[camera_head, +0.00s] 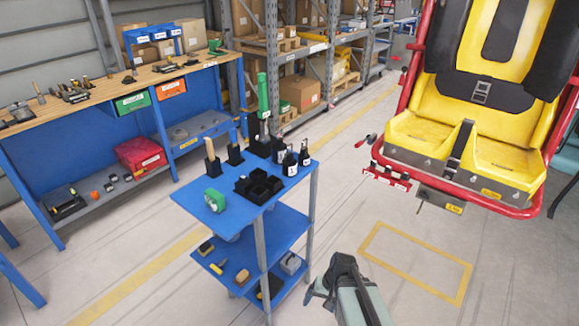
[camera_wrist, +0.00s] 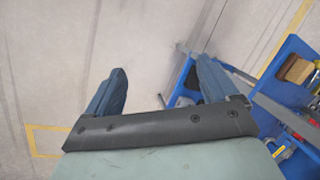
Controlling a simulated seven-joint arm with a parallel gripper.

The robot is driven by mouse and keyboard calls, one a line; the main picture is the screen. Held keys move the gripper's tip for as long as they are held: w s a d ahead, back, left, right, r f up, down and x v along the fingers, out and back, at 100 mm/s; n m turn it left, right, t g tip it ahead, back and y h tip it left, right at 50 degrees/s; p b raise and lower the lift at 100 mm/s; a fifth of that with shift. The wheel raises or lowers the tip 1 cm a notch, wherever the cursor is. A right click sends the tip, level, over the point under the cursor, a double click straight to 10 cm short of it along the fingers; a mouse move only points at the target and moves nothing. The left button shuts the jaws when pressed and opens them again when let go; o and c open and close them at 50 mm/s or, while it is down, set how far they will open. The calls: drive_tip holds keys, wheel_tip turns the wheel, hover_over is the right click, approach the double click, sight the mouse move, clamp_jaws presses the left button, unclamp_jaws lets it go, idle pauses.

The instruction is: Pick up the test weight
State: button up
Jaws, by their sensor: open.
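No object is plainly recognisable as the test weight. A grey item (camera_head: 290,262) lies at the right end of the blue cart's middle shelf, too small to identify. My gripper (camera_head: 342,268) is at the bottom of the head view, to the right of the cart and apart from it. In the wrist view my gripper (camera_wrist: 163,85) has its two blue-grey fingers wide apart, with nothing between them but floor and a cart leg beyond.
The blue cart (camera_head: 190,196) carries a black divided tray (camera_head: 258,187), a green-and-white round item (camera_head: 214,200) and dark bottles (camera_head: 290,163). A yellow coaster seat (camera_head: 485,110) in a red frame stands at right. A workbench (camera_head: 60,110) stands at left. The floor in front is clear.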

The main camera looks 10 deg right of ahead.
sight(293, 167)
drive_tip(key=w+a+r+m+t+y, duration=0.3)
drive_tip(key=w+r+m+t, duration=0.2)
drive_tip(key=w+r, duration=0.5)
drive_tip(key=w+a+r+m+t+y, duration=0.35)
drive_tip(key=w+r, duration=0.55)
drive_tip(key=r, duration=0.4)
drive_tip(key=w+d+r+m+t+h, duration=0.1)
drive_tip(key=w+d+r+m+t, duration=0.25)
drive_tip(key=m, duration=0.65)
drive_tip(key=w+d+r+m+t+h, duration=0.25)
drive_tip(key=r+m+t, duration=0.25)
drive_tip(key=m, duration=0.5)
drive_tip(key=shift+y, duration=0.3)
drive_tip(key=x, duration=0.8)
drive_tip(key=shift+w+d+f, duration=0.1)
drive_tip(key=shift+w+d, duration=0.05)
drive_tip(key=shift+w, duration=0.25)
drive_tip(key=shift+a+f+x, duration=0.1)
drive_tip(key=shift+a+x, duration=0.1)
drive_tip(key=shift+x, duration=1.1)
drive_tip(key=shift+a+f+x, duration=0.1)
drive_tip(key=shift+a+x, duration=0.05)
drive_tip(key=shift+x, duration=1.15)
drive_tip(key=shift+s, duration=0.2)
drive_tip(key=shift+c, duration=0.3)
clamp_jaws()
